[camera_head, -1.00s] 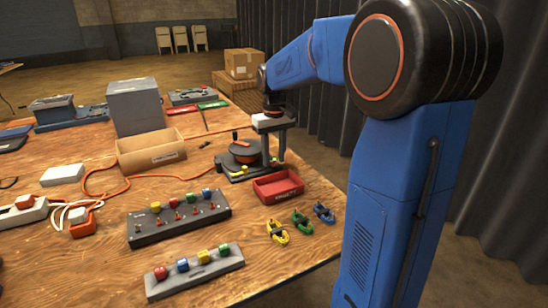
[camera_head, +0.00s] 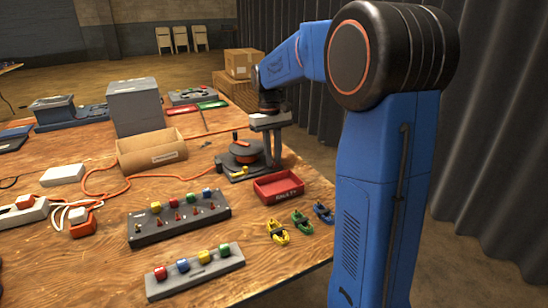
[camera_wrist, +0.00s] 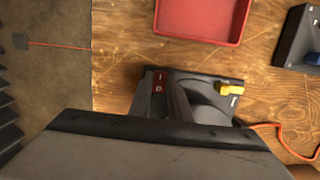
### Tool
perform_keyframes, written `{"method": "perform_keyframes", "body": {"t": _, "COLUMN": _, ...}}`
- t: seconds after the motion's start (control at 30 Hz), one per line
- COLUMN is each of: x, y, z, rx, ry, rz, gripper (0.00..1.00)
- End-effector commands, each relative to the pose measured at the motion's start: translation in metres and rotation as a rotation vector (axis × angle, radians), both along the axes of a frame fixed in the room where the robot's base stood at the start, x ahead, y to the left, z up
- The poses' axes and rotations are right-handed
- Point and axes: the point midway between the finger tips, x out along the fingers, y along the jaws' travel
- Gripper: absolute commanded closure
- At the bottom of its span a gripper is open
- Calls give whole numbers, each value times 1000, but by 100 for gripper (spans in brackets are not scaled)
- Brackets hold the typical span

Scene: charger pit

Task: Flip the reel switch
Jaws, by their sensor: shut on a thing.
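In the wrist view, a red plate marked I and O (camera_wrist: 158,82) lies on the base beside my fingertips (camera_wrist: 178,86). My gripper is shut on what appears to be the reel switch there, and the fingers hide it. A yellow part (camera_wrist: 226,88) sits on the base, to the right of the fingers and apart from them.
A red tray (camera_head: 279,187) stands just in front of the reel. Small yellow, green and blue clamps (camera_head: 301,222) lie nearer the table's right edge. A dark panel (camera_head: 178,220) with coloured knobs and an open cardboard box (camera_head: 150,152) stand left. An orange cable (camera_head: 110,182) crosses the table.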

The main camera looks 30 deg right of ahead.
Motion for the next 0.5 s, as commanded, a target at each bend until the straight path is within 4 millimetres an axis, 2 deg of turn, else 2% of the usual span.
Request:
{"method": "perform_keyframes", "body": {"t": 0.2, "x": 4, "y": 0, "z": 0, "rx": 0, "ry": 88, "rz": 1, "gripper": 100}}
{"method": "perform_keyframes", "body": {"t": 0.5, "x": 4, "y": 0, "z": 1, "rx": 0, "ry": 103, "rz": 1, "gripper": 100}}
